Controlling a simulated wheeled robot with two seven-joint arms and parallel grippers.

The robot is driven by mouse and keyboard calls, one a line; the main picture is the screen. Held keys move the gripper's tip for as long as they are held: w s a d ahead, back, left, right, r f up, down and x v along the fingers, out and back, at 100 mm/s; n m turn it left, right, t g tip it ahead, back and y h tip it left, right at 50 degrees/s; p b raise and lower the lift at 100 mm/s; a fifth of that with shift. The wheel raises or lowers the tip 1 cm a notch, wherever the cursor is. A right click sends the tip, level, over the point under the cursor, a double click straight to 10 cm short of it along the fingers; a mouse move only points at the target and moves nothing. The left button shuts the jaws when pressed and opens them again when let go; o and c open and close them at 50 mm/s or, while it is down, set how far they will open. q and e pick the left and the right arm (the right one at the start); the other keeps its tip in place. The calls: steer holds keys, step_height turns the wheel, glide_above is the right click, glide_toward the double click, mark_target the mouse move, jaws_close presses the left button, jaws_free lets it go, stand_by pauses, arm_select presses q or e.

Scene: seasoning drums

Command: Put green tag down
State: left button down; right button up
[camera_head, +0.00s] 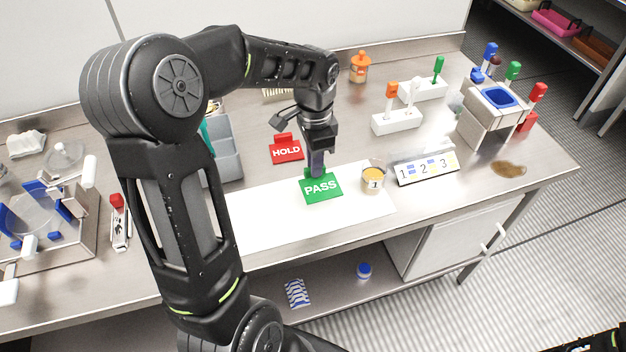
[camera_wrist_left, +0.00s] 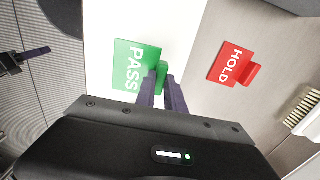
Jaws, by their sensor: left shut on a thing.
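The green PASS tag (camera_head: 321,188) is over the white mat (camera_head: 270,222), left of the small cup marked 1 (camera_head: 373,181). It also shows in the left wrist view (camera_wrist_left: 134,68), with its lettering sideways. My left gripper (camera_head: 316,168) points down at the tag and is shut on its upright green grip; the fingers also show in the left wrist view (camera_wrist_left: 163,95). I cannot tell whether the tag touches the mat. My right gripper (camera_wrist_left: 28,57) shows small at the left edge of the wrist view; its opening is unclear.
A red HOLD tag (camera_head: 287,150) lies behind the mat. A 1-2-3 stand (camera_head: 427,168) is right of the cup, and a brown spill (camera_head: 509,169) is near the right edge. A grey bin (camera_head: 228,160) stands left. The mat's front left is clear.

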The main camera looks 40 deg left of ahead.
arm_select(q)
steer(key=shift+f, duration=0.75)
steer(key=shift+f+p, duration=0.3)
steer(key=shift+f, duration=1.55)
steer(key=shift+f, duration=0.15)
steer(key=c, duration=1.4)
jaws_free()
steer(key=shift+c, duration=0.2)
step_height(320, 180, up, 12)
steer(key=shift+r+b, duration=0.2)
steer(key=shift+b, duration=0.35)
